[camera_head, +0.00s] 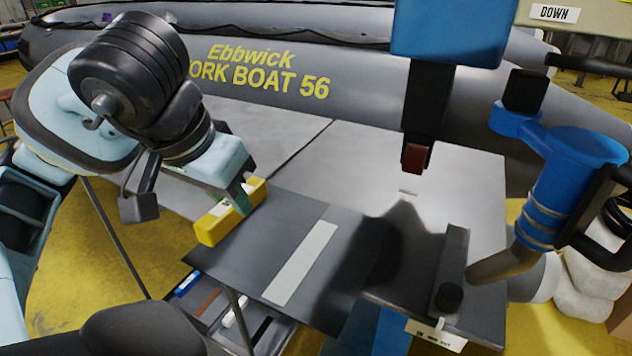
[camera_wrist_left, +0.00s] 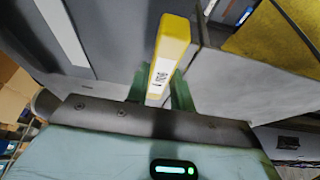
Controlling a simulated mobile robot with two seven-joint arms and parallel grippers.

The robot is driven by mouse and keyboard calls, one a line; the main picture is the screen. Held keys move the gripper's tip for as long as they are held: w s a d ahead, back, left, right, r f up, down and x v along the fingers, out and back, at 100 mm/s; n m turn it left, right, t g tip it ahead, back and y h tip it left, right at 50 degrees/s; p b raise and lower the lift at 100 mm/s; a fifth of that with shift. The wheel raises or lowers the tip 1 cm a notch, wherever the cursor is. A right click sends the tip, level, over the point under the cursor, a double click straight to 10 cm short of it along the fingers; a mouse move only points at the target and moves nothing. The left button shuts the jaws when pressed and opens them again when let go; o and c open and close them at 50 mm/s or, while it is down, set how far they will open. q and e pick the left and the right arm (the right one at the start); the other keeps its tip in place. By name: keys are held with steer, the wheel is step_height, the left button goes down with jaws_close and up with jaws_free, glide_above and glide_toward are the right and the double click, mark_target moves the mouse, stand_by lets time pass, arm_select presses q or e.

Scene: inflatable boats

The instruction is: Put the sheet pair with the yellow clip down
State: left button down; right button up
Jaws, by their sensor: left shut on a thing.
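My left gripper (camera_head: 236,199) has green fingers and is shut on the yellow clip (camera_head: 213,229). The clip grips the left edge of the dark grey sheet pair (camera_head: 252,238), which has a pale strip along it. The sheet pair lies flat at or just above the grey table (camera_head: 470,180) and overhangs its front; I cannot tell whether it touches. In the left wrist view the yellow clip (camera_wrist_left: 172,45), with a printed code label, stands between the green fingers (camera_wrist_left: 160,88). The sheet pair with its pale strip (camera_wrist_left: 62,32) is left of it. My right gripper does not show.
A blue press head (camera_head: 450,30) with a red-brown tip (camera_head: 415,158) hangs over the table. A blue device (camera_head: 570,180) stands at the right, near a dark bar (camera_head: 452,260). The grey inflatable boat (camera_head: 340,80) lies behind. A DOWN sign (camera_head: 554,13) is at top right.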

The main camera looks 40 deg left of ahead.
arm_select(q)
steer(key=shift+w+d+r+p, duration=0.15)
steer(key=shift+w+p, duration=0.3)
steer(key=shift+p, duration=0.9)
steer(key=shift+w+d+p, duration=0.15)
steer(key=shift+w+p, duration=0.3)
steer(key=shift+p, duration=0.85)
steer(key=shift+w+p, duration=0.15)
steer(key=shift+p, duration=0.7)
steer(key=shift+w+d, duration=0.2)
steer(key=shift+w, duration=0.1)
steer(key=w+d, duration=0.1)
steer(key=w, duration=0.2)
steer(key=w+d+f+p, duration=0.1)
steer(key=w, duration=0.2)
steer(key=w+d, duration=0.1)
steer(key=w, duration=0.2)
steer(key=shift+w+f+p, duration=0.1)
steer(key=shift+f+p, duration=0.1)
steer(key=shift+p, duration=0.1)
steer(key=shift+w+f, duration=0.2)
steer(key=shift+f, duration=1.65)
